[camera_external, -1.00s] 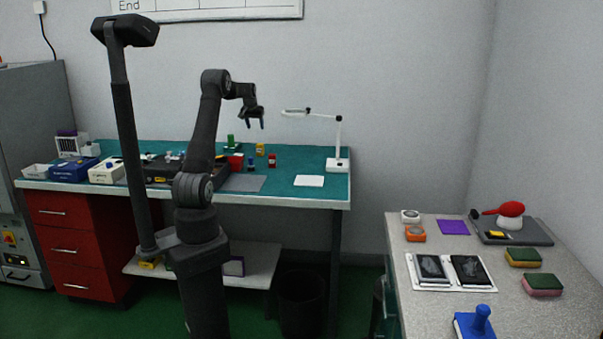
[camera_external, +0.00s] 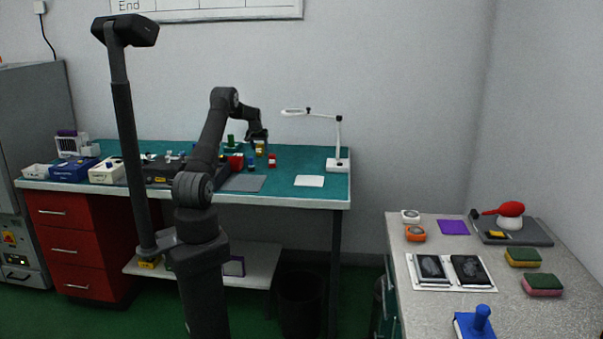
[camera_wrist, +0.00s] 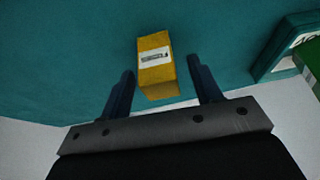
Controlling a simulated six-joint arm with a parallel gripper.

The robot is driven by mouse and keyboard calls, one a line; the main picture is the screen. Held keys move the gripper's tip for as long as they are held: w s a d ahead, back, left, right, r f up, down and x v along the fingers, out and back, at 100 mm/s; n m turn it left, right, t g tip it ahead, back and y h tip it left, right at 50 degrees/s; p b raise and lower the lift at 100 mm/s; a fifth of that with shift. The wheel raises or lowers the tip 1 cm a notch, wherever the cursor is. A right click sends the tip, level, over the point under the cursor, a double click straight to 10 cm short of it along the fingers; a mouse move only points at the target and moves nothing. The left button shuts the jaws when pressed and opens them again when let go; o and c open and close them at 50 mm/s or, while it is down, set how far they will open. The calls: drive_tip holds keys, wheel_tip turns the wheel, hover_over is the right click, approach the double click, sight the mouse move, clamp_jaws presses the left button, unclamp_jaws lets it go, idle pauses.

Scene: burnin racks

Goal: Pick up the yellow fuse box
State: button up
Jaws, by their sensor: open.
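The yellow fuse box (camera_wrist: 158,72) stands on the teal bench top in the wrist view, with a pale label on its face. My gripper (camera_wrist: 163,88) is open, one dark finger toward each side of the box. The box shows between the fingertips and a little beyond them; I see no finger touching it. In the external view the yellow fuse box (camera_external: 260,149) is small, just below my gripper (camera_external: 258,141), which partly overlaps it.
A green item (camera_wrist: 308,65) in a frame is at the right in the wrist view. A red block (camera_external: 272,160) and a blue one (camera_external: 251,164) stand near the box. A white lamp (camera_external: 337,164) stands to the right. A white card (camera_external: 309,181) lies flat in front.

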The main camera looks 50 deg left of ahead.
drive_tip(key=shift+w+a+f, duration=0.15)
drive_tip(key=shift+f, duration=0.3)
drive_tip(key=c, duration=1.1)
